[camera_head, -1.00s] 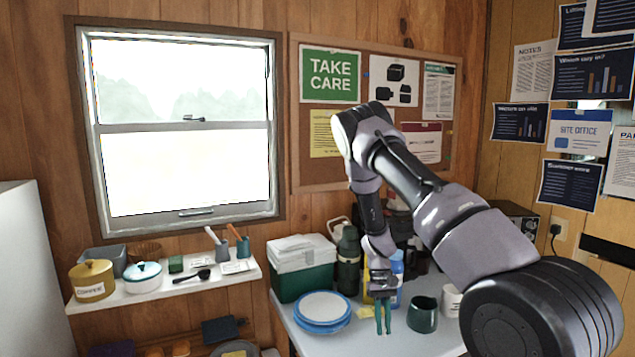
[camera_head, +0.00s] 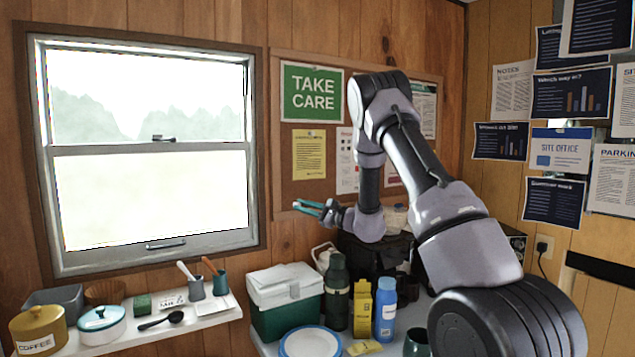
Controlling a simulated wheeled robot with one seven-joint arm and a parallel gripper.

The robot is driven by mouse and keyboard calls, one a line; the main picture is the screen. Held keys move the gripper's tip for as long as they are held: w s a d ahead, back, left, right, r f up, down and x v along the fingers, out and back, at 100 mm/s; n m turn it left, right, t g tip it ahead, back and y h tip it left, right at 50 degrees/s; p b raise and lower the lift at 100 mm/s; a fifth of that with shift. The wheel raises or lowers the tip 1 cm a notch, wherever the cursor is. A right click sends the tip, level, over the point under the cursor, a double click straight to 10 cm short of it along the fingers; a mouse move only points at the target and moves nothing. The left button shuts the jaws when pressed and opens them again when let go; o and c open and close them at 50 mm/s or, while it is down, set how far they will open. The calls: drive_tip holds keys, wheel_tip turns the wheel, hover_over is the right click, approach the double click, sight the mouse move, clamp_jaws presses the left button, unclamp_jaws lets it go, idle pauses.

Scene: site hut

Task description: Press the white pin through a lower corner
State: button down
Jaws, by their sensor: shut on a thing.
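The cork board (camera_head: 309,188) hangs on the wood wall right of the window. It bears a green TAKE CARE sign (camera_head: 312,92), a yellow sheet (camera_head: 309,155) and several white sheets, some partly hidden behind my arm. My gripper (camera_head: 312,207) is raised at the board's lower left edge, below the yellow sheet, its teal fingers pointing left. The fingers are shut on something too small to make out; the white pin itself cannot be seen. Whether the fingers touch the board cannot be told.
Below, the counter holds a green and white cool box (camera_head: 286,300), a dark green flask (camera_head: 337,291), a yellow carton (camera_head: 362,308), a blue bottle (camera_head: 386,309) and blue-rimmed plates (camera_head: 310,343). A shelf (camera_head: 207,321) with pots and utensils is under the window (camera_head: 150,150).

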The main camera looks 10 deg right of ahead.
drive_tip(key=w+d+r+m+t+h, duration=0.2)
drive_tip(key=d+r+t, duration=0.25)
drive_tip(key=r, duration=0.35)
approach(297, 173)
drive_tip(key=shift+w+a+r, duration=1.1)
drive_tip(key=shift+w+a, duration=0.25)
drive_tip(key=shift+w, duration=0.05)
drive_tip(key=shift+w+a, duration=0.3)
drive_tip(key=shift+w, duration=0.7)
idle(1.0)
idle(1.2)
drive_tip(key=c, duration=0.8)
unclamp_jaws()
drive_tip(key=shift+o, duration=0.2)
